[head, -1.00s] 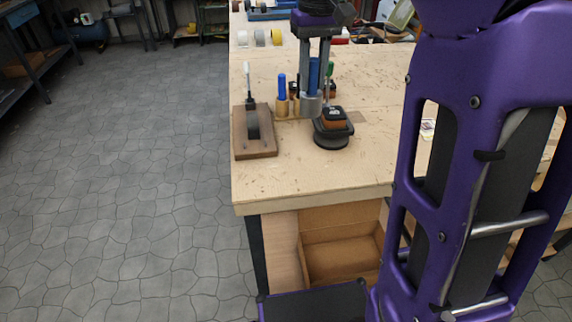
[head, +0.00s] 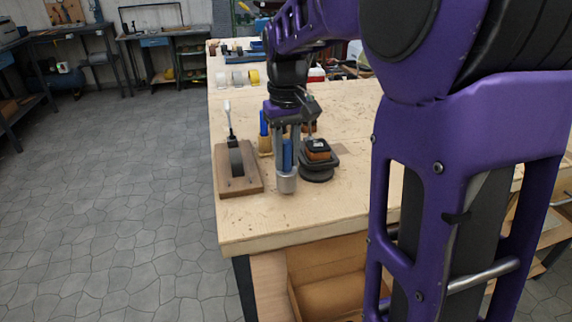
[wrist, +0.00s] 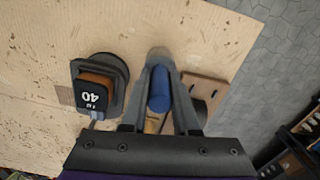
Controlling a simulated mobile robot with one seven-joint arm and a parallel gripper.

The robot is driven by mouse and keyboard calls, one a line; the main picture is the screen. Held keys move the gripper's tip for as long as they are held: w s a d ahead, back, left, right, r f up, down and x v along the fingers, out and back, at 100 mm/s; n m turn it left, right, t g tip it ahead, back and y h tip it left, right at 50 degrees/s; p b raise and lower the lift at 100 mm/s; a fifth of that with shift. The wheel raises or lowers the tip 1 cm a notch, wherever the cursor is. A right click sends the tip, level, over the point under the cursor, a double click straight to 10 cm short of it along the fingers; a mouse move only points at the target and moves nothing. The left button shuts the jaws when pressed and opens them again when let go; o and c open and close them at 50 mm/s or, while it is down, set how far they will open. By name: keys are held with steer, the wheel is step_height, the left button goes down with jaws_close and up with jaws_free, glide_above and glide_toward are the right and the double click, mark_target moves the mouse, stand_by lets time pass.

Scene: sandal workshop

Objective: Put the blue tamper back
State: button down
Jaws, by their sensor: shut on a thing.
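The blue tamper has a blue handle (head: 287,155) and a grey metal foot (head: 287,184). My gripper (head: 287,160) points down and is shut on its handle, with the foot lowest. In the wrist view the blue handle (wrist: 160,92) shows between my fingers (wrist: 160,100). The tamper is upright over the bench, and I cannot tell whether its foot touches the top. Behind it is a wooden holder (head: 265,146) with another blue-handled tool (head: 264,122) upright. My gripper hides part of the holder.
A wooden base with a dark upright piece (head: 226,184) stands left of the tamper. A round black stand with a block marked 40 (head: 317,172) stands close on the right. Bench top (head: 330,215) is bare toward the front edge. Tape rolls (head: 238,78) lie farther back.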

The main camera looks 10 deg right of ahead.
steer(key=shift+f, duration=0.9)
steer(key=c, duration=0.7)
jaws_free()
steer(key=shift+f, duration=0.15)
step_height(320, 180, up, 12)
steer(key=shift+r+p, duration=0.15)
steer(key=shift+p, duration=1)
